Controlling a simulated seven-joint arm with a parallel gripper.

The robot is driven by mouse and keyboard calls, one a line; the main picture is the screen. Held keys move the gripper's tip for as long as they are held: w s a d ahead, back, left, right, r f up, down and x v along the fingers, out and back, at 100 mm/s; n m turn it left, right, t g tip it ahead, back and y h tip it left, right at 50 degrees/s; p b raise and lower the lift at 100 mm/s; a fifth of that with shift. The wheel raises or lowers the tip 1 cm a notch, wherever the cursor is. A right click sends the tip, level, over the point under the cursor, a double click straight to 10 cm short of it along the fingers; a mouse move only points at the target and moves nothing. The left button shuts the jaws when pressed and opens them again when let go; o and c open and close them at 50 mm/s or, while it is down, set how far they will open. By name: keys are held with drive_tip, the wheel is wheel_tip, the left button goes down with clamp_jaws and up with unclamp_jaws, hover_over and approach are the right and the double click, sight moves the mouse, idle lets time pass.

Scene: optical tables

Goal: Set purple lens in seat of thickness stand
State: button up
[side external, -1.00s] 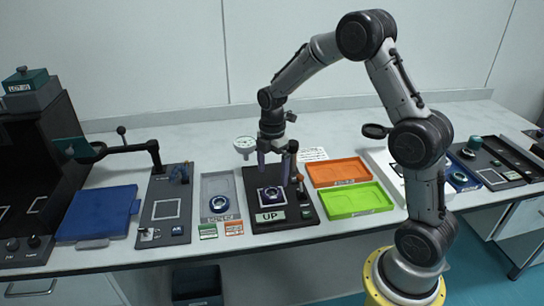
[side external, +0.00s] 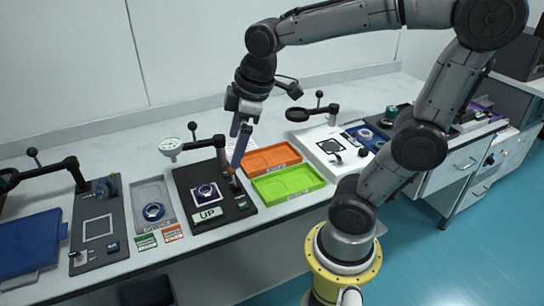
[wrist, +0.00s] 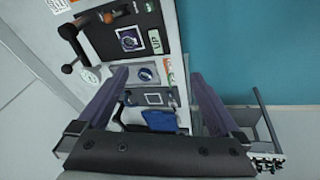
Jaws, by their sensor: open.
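The thickness stand (side external: 182,180) is a black plate with a dial gauge (side external: 171,145), a lever and an "UP" sign (side external: 207,215). A round lens with a dark purple rim (side external: 205,192) lies in the white-outlined square of the stand; whether it is fully seated I cannot tell. It also shows in the wrist view (wrist: 130,39). My gripper (side external: 237,160) is raised behind and to the right of the lens, apart from it. In the wrist view its purple fingers (wrist: 160,75) are wide apart with nothing between them.
A grey tray (side external: 139,190) with a blue-rimmed ring (side external: 153,211) lies left of the stand. An orange tray (side external: 285,150) and a green tray (side external: 262,190) lie to its right. The stand's upright lever is close to my fingers. A white plate (side external: 352,170) lies farther right.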

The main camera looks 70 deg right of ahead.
drive_tip(key=s+a+m+t, duration=0.1)
drive_tip(key=s+a+m, duration=0.1)
drive_tip(key=s+m, duration=0.3)
drive_tip(key=s, duration=0.3)
drive_tip(key=shift+s+f+t, duration=0.4)
